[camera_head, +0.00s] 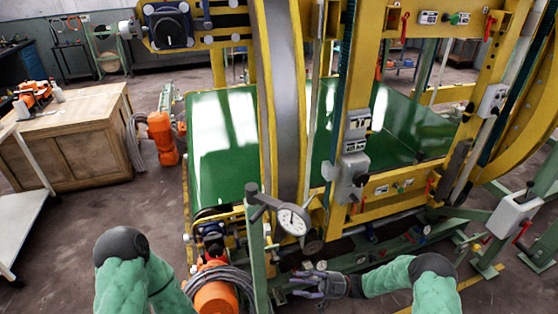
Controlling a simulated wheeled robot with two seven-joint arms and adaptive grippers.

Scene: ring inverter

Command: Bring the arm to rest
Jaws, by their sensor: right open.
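My right arm, with green covering and black joints, comes in from the lower right. Its dark grey gripper (300,284) points left, in front of the lower frame of the yellow ring inverter (378,206). It is open with nothing visible between its fingers. Whether it touches the green rail behind it I cannot tell. My left arm shows at the lower left as a bent green link with a black joint. Its gripper is out of view.
An orange motor (215,292) with coiled cable lies near the bottom.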

